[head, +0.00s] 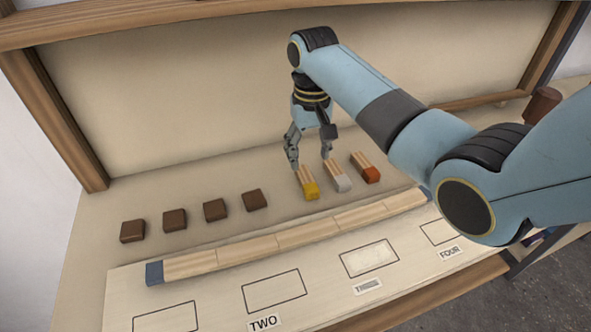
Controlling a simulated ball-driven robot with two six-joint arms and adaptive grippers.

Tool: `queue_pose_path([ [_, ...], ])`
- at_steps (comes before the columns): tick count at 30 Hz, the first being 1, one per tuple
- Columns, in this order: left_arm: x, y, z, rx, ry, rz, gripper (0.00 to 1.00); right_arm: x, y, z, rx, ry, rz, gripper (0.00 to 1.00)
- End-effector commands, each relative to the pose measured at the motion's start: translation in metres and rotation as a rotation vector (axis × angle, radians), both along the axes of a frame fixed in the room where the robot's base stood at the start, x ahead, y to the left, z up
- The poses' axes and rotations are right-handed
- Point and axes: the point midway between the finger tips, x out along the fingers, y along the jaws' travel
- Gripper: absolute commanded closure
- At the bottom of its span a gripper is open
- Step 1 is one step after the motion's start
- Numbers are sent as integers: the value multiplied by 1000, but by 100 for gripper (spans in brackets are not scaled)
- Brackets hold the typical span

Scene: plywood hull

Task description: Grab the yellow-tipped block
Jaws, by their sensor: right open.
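The yellow-tipped block (307,182) lies on the plywood surface right of centre, with a light wood body and its yellow end toward the front. My right gripper (309,160) is open and points down at the far end of this block. One finger is on its left side and the other is to its right, near the white-tipped block (338,178). I cannot tell whether the fingers touch either block or how high they are. My left gripper is not in view.
An orange-tipped block (366,169) lies right of the white-tipped one. Several brown blocks (215,209) stand in a row to the left. A long segmented wooden strip (305,232) with blue ends lies in front, before a board (225,290) with labelled outlined rectangles.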

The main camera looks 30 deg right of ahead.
Motion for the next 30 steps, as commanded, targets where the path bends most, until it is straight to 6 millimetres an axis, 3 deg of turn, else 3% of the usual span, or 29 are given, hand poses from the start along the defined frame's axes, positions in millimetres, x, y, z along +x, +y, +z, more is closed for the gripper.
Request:
queue_pose_path([
  [12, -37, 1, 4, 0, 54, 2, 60, -9, 8, -53, 1, 5, 0, 44],
  [16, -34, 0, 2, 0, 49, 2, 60, -8, 7, -70, 1, 2, 0, 44],
  [24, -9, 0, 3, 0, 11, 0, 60, -8, 7, -73, 0, 0, 1, 44],
  [30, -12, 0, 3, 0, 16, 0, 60, -8, 7, -73, 0, 0, 1, 70],
])
